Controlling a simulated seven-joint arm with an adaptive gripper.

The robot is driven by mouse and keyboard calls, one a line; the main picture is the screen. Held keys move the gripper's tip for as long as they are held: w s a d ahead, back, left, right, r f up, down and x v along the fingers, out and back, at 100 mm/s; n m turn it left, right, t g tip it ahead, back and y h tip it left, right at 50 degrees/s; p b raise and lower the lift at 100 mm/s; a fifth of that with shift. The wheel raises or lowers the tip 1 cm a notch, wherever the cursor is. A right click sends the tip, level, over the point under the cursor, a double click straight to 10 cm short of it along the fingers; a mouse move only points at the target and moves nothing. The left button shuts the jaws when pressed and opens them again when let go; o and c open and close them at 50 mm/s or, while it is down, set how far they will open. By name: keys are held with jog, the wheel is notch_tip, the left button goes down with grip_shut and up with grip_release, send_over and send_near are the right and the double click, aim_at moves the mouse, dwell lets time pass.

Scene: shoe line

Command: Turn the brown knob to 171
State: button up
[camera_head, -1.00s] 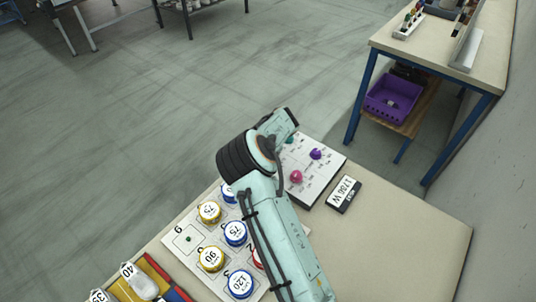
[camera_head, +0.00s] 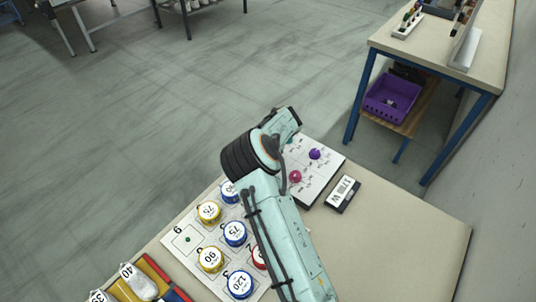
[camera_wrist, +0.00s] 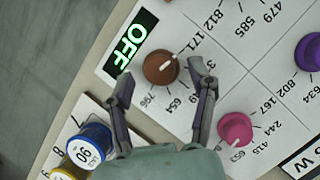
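The brown knob (camera_wrist: 160,68) shows in the wrist view on the white panel (camera_wrist: 225,60). Its white pointer slants toward the upper right, roughly to the side where the printed 171 is. Labels 654 and 796 are printed below it; another label is partly hidden by a finger. My gripper (camera_wrist: 161,70) is open, with one fingertip on each side of the knob and a visible gap to both sides. In the head view my arm hides the brown knob.
A lit green OFF display (camera_wrist: 125,49) sits beside the brown knob. A pink knob (camera_wrist: 235,128) and a purple knob (camera_wrist: 309,52) are on the same panel.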

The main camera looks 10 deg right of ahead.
jog(key=v, duration=1.2)
jog(key=shift+d, duration=0.1)
